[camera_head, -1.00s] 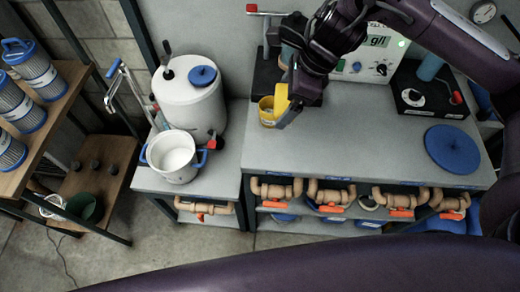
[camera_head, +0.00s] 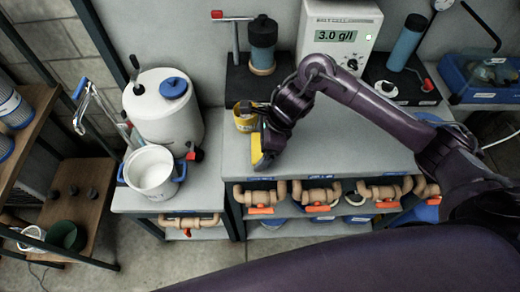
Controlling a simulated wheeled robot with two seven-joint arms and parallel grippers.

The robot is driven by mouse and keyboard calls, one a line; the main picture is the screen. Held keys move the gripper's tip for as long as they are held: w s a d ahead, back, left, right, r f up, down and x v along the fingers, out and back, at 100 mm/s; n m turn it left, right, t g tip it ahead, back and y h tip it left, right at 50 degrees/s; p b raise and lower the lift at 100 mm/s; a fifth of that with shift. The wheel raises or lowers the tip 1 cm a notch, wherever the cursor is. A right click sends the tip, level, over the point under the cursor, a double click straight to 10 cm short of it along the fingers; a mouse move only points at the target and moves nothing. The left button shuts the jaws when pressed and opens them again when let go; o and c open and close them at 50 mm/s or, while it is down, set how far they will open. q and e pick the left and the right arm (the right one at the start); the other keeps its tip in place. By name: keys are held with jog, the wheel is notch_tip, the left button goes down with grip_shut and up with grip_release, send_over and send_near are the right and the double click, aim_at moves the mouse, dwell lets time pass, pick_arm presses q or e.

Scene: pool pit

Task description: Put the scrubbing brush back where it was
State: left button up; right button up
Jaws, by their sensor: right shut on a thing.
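My right gripper (camera_head: 266,150) reaches over the grey bench near its front left edge, pointing down. It is shut on a yellow piece (camera_head: 258,152), which looks like the scrubbing brush; the jaws hide part of it, and no bristles can be made out. The piece is close above the bench top, and I cannot tell whether it touches. A yellow cup (camera_head: 244,122) stands on the bench just behind and left of the gripper. My left gripper is out of view.
A white tank (camera_head: 165,112) and a white pot (camera_head: 150,172) stand on the lower stand at left. A 3.0 g/l meter (camera_head: 338,40) and a dark cylinder (camera_head: 262,45) are at the back. The bench top (camera_head: 340,145) has clear room right of the gripper.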

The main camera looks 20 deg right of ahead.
jog(key=shift+f, duration=0.95)
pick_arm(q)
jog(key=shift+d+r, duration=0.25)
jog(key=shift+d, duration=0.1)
pick_arm(e)
jog(key=shift+f, duration=0.3)
jog(key=o, duration=0.7)
jog(key=shift+r, duration=0.1)
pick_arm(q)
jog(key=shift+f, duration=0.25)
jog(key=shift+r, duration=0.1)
pick_arm(e)
jog(key=shift+r, duration=0.1)
